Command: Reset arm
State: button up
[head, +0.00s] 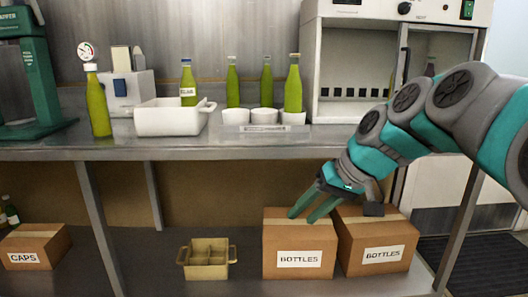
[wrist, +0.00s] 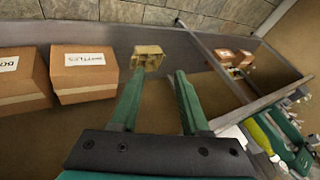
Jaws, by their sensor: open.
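My gripper (head: 314,206) is open and empty in the head view. It hangs in front of the bench's lower level, at the left box labelled BOTTLES (head: 298,243). Its two green fingers also show in the wrist view (wrist: 156,98), spread apart with nothing between them. My arm comes in from the right and bends down past the bench's front edge. Whether the fingers touch the box cannot be told.
Green bottles (head: 293,84), white cups (head: 264,116) and a white bin (head: 170,118) stand on the bench top (head: 200,149). Below are a second BOTTLES box (head: 376,241), a divided tan crate (head: 206,259) and a CAPS box (head: 36,245). A white cabinet (head: 396,60) stands right.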

jog(key=s+d+f+m+g+h, duration=0.1)
jog(key=s+d+f+g+h, duration=0.1)
jog(key=s+f, duration=0.8)
jog(key=s+d+f+m+g+h, duration=0.1)
jog(key=s+d+f+g+h, duration=0.2)
jog(key=s+f, duration=0.7)
jog(key=s+d+h, duration=0.1)
jog(key=s, duration=0.7)
jog(key=shift+s+d+f, duration=0.15)
jog(key=shift+s+f, duration=0.05)
jog(key=shift+s, duration=0.15)
